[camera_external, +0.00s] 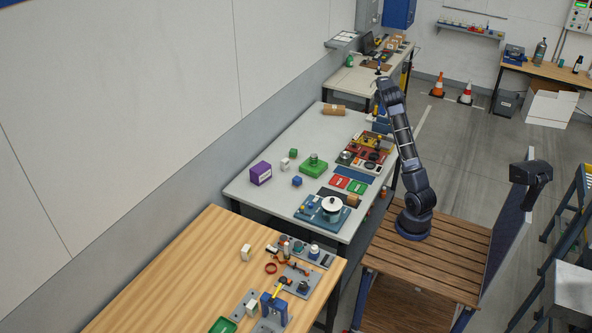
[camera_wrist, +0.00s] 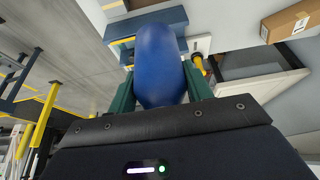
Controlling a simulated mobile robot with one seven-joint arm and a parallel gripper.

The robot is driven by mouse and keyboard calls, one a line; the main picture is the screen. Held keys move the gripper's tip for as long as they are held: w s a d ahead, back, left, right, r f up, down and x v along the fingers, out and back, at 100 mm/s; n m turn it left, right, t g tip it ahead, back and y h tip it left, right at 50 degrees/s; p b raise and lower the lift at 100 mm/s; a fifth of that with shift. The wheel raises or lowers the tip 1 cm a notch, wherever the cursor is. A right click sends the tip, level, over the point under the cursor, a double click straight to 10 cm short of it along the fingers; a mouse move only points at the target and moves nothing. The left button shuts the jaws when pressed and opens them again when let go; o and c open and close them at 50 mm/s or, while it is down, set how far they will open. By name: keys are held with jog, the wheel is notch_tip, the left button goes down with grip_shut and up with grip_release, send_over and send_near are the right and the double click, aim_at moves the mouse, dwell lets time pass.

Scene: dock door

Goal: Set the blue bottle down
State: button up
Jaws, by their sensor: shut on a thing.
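The blue bottle (camera_wrist: 160,52) fills the upper middle of the wrist view, smooth and rounded. My gripper (camera_wrist: 160,80) is shut on it, with a dark green finger on each side. In the external view my gripper (camera_external: 380,76) is at the top of the raised arm, near the front of the far white desk (camera_external: 346,84).
A long grey table (camera_external: 247,188) carries a purple box (camera_external: 261,173), a green block (camera_external: 313,167), coloured trays and a cardboard box (camera_external: 334,110). A wooden table (camera_external: 180,272) is in front. Cones (camera_external: 438,86) stand on the floor at right. A cardboard box (camera_wrist: 287,21) shows in the wrist view.

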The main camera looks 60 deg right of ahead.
jog(key=shift+s+d+f, duration=0.15)
jog(key=shift+s+f, duration=0.1)
notch_tip(320, 180, down, 20)
jog(key=shift+r, duration=0.25)
jog(key=shift+f, duration=0.1)
jog(key=o, duration=1.1)
jog(key=shift+o, duration=0.2)
